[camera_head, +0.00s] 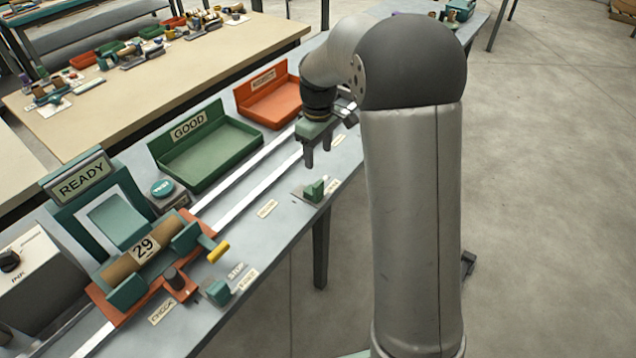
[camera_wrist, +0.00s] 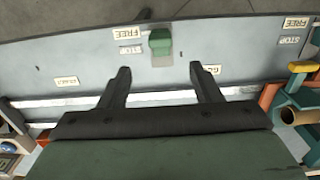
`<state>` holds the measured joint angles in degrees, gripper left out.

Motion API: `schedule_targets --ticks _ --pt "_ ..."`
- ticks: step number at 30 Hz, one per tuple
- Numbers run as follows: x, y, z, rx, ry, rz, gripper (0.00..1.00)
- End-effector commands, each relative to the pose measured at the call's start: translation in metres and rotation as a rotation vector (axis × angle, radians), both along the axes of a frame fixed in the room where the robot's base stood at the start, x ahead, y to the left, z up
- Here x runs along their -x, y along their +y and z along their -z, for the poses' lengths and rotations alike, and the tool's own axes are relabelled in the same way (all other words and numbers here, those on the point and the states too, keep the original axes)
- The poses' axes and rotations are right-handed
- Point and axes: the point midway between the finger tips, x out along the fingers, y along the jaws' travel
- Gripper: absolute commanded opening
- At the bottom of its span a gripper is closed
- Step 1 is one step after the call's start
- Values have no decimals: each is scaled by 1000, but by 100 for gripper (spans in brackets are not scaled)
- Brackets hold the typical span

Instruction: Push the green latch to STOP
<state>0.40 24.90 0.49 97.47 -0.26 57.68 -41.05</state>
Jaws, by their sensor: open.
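A green latch (camera_wrist: 160,41) sits on a small pale plate near the table edge in the wrist view. Its FREE label (camera_wrist: 128,33) and STOP label (camera_wrist: 130,50) lie just left of it. The latch sits toward the FREE end of the plate. It also shows in the head view (camera_head: 315,191). A second green latch (camera_head: 218,292) is nearer, by another STOP label (camera_head: 236,271). My gripper (camera_wrist: 160,68) is open and empty, fingers pointing down over the table. The first latch lies just beyond and between its fingertips in the wrist view, apart from them.
Pale rails (camera_head: 238,190) run along the table behind the latches. A green GOOD tray (camera_head: 215,160) and an orange tray (camera_head: 270,100) stand behind them. An orange carriage (camera_head: 110,302) with a cardboard tube (camera_head: 140,262) and a yellow handle (camera_head: 218,251) is at the lower left.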

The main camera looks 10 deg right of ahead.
Motion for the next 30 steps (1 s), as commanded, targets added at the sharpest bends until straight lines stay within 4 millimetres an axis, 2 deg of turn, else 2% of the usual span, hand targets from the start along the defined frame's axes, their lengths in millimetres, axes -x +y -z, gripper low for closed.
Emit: schedule_targets --ticks 9,15,21,30 --pt "2 1 71 0 5 0 58" --pt "1 0 105 0 3 0 58" --pt "1 0 122 -1 1 1 58" --pt "0 0 125 0 -1 1 58"
